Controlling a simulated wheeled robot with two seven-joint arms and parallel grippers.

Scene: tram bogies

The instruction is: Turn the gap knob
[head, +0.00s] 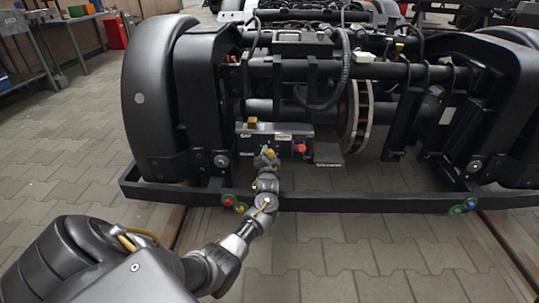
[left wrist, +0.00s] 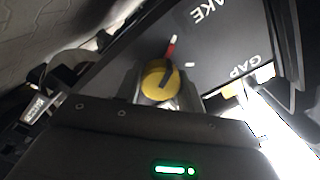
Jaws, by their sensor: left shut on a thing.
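The dark control box (head: 275,137) is mounted low on the bogie in the head view. It also shows in the left wrist view (left wrist: 225,50), tilted, with the printed word GAP and part of another word. A round yellow knob (left wrist: 157,80) with a dark bar across it is on this panel, beside a red and white mark (left wrist: 171,47). My left gripper (head: 267,158) is at the box's front face. In the left wrist view its fingers (left wrist: 158,88) stand on both sides of the yellow knob, shut on it. My right gripper is out of view.
A red button (head: 300,148) is on the box, right of my gripper, and a yellow part (head: 252,122) is on top. A black frame beam (head: 330,202) runs below. A brake disc (head: 357,115) stands to the right.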

